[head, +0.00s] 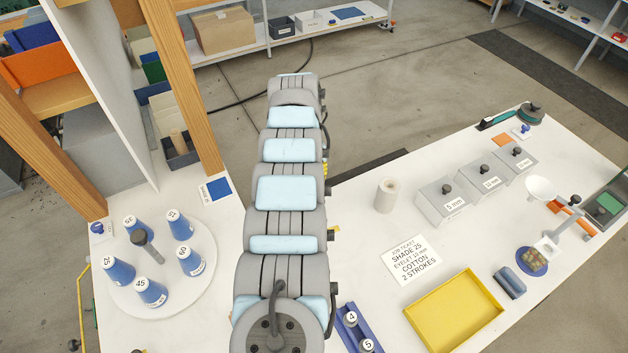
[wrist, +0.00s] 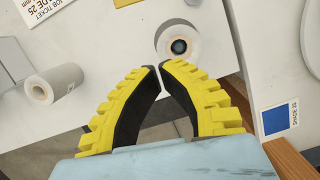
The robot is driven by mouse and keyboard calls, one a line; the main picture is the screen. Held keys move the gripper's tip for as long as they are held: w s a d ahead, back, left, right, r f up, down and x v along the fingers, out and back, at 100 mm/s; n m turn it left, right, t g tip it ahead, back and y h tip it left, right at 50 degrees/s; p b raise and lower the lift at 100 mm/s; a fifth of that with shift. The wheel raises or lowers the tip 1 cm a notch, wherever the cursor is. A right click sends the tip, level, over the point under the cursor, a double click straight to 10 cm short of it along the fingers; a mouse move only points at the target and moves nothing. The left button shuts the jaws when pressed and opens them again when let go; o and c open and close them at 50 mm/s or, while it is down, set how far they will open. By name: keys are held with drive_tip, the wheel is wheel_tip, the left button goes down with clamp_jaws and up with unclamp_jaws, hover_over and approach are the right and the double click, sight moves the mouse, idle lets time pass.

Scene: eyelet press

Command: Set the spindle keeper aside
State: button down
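My gripper (wrist: 159,67) has yellow ribbed fingers with black pads. Its fingertips nearly meet, and only table and floor show between the pads. Just beyond the tips in the wrist view, a white roll (wrist: 194,34) stands upright with a dark round piece (wrist: 179,46) at its centre. This piece may be the spindle keeper; I cannot tell for certain. The fingers appear apart from it. My arm hides this roll in the head view, and my gripper is also out of sight there. A dark knobbed post (head: 146,242) stands at the centre of the turntable.
The round turntable (head: 185,300) carries several blue numbered cones. A second pale roll (head: 385,196) stands near grey lidded boxes (head: 443,200). A yellow tray (head: 455,312), the job ticket (head: 411,259) and a blue pin block (head: 352,325) lie nearby. Clear table surrounds the pale roll.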

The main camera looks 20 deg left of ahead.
drive_tip(key=p+x, duration=0.1)
drive_tip(key=x, duration=0.7)
drive_tip(key=shift+s+r+p, duration=0.1)
drive_tip(key=shift+p, duration=0.3)
drive_tip(key=shift+f+p, duration=0.2)
drive_tip(key=shift+p, duration=0.15)
drive_tip(key=shift+s+d+r+p, duration=0.15)
drive_tip(key=shift+s+p, duration=0.1)
drive_tip(key=shift+p, duration=0.7)
drive_tip(key=shift+s+d+f+p, duration=0.2)
drive_tip(key=shift+s+d+p, duration=1)
drive_tip(key=shift+p, duration=2)
drive_tip(key=shift+d, duration=0.1)
